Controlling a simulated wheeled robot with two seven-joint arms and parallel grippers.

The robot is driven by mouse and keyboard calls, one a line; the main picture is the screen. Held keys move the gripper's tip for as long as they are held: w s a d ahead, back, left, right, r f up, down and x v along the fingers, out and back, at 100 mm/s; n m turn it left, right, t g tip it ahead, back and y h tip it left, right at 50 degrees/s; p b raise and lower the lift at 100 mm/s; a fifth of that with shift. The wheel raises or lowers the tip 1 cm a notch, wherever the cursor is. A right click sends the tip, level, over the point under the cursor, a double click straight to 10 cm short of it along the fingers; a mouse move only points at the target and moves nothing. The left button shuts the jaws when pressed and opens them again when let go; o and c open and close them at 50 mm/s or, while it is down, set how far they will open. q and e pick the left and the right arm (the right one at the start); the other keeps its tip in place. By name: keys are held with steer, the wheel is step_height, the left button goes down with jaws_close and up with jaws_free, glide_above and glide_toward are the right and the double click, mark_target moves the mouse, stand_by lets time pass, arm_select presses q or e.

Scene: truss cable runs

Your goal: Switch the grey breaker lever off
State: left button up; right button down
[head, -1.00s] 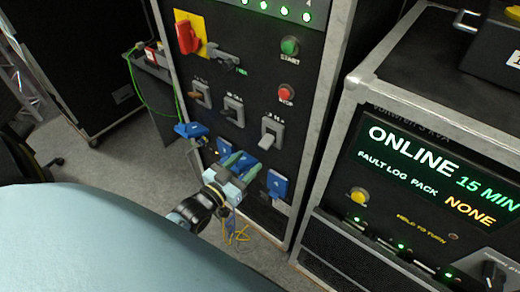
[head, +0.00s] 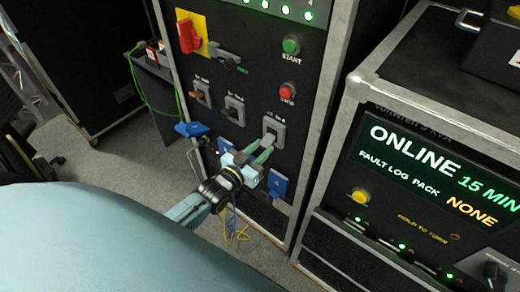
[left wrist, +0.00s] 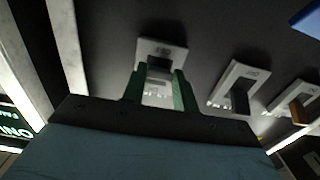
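The grey breaker lever sits in a light grey breaker frame (head: 274,128), the rightmost of three in a row on the black rack panel. My left gripper (head: 265,148) is at this breaker, its green fingers pointing up at the lever, partly covering it. In the left wrist view the grey lever (left wrist: 158,92) lies between the two green fingers (left wrist: 158,95), one on each side. The fingers stand apart; whether they touch the lever is not clear. My right gripper is not in view.
Left of it are a dark-lever breaker (head: 235,110) and an orange-lever breaker (head: 202,92). A red stop button (head: 287,91) and a green start button (head: 291,44) are above. Blue connectors (head: 277,184) sit below. A cased unit (head: 440,170) reading ONLINE stands at the right.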

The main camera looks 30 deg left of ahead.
arm_select(q)
steer(key=shift+c, duration=1.4)
steer(key=f+t+b, duration=0.1)
steer(key=t+b, duration=0.1)
steer(key=b, duration=0.2)
steer(key=shift+w+f, duration=0.1)
steer(key=shift+w, duration=0.1)
steer(key=o, duration=1)
